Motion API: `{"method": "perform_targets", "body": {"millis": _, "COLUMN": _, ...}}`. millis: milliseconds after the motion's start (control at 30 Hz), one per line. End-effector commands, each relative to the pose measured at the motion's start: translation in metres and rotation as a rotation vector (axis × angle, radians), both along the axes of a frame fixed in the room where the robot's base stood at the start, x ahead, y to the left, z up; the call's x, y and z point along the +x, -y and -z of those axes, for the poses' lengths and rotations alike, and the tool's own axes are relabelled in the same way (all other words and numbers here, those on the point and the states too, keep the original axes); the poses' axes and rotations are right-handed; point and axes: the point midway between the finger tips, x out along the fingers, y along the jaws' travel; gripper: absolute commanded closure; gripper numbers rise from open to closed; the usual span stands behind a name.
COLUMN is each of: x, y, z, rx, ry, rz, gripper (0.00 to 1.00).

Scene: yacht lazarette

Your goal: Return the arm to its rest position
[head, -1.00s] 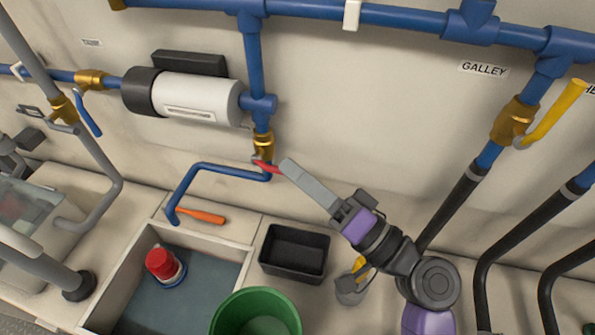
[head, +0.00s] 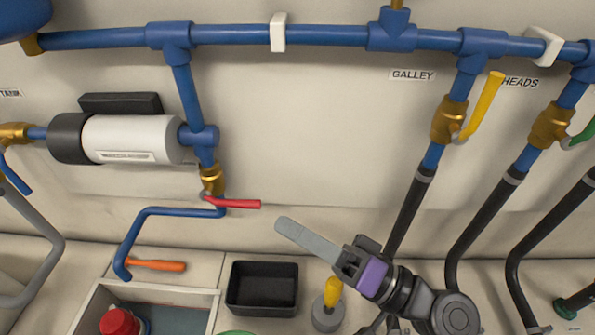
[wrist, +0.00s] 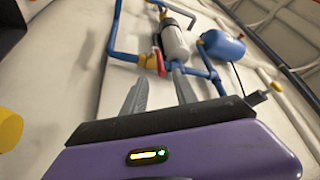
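My gripper (head: 285,232) is in the lower middle of the head view, its grey fingers pointing up and left, below and to the right of the red valve handle (head: 232,203). It is clear of the handle and over the pale wall behind. In the wrist view my two grey fingers (wrist: 160,92) stand apart with nothing between them. The red handle (wrist: 162,62) shows beyond the fingertips there. In the head view the fingers overlap, so their gap is hidden.
Blue pipes (head: 335,38) run along the wall above, with a yellow valve handle (head: 484,105) at right. A red-topped item (head: 120,322) sits at lower left.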

Motion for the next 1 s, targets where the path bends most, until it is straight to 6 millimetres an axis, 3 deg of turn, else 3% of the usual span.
{"method": "perform_targets", "body": {"millis": 167, "x": 0.003, "y": 0.001, "z": -0.001, "rx": 0.007, "ry": -0.007, "rz": 0.011, "gripper": 0.65}}
{"method": "perform_targets", "body": {"millis": 367, "x": 0.041, "y": 0.022, "z": 0.005, "rx": -0.051, "ry": -0.012, "rz": 0.224, "gripper": 0.65}}
{"method": "perform_targets", "body": {"millis": 467, "x": 0.053, "y": 0.045, "z": 0.027, "rx": -0.126, "ry": -0.021, "rz": 0.390, "gripper": 0.65}}
{"method": "perform_targets", "body": {"millis": 567, "x": 0.052, "y": 0.075, "z": 0.054, "rx": -0.215, "ry": -0.029, "rz": 0.560, "gripper": 0.65}}
{"method": "perform_targets", "body": {"millis": 667, "x": 0.038, "y": 0.110, "z": 0.081, "rx": -0.317, "ry": -0.022, "rz": 0.726, "gripper": 0.65}}
{"method": "perform_targets", "body": {"millis": 800, "x": 0.002, "y": 0.155, "z": 0.106, "rx": -0.473, "ry": 0.016, "rz": 0.920, "gripper": 0.65}}
{"method": "perform_targets", "body": {"millis": 1000, "x": -0.065, "y": 0.200, "z": 0.117, "rx": -0.690, "ry": 0.112, "rz": 1.095, "gripper": 0.65}}
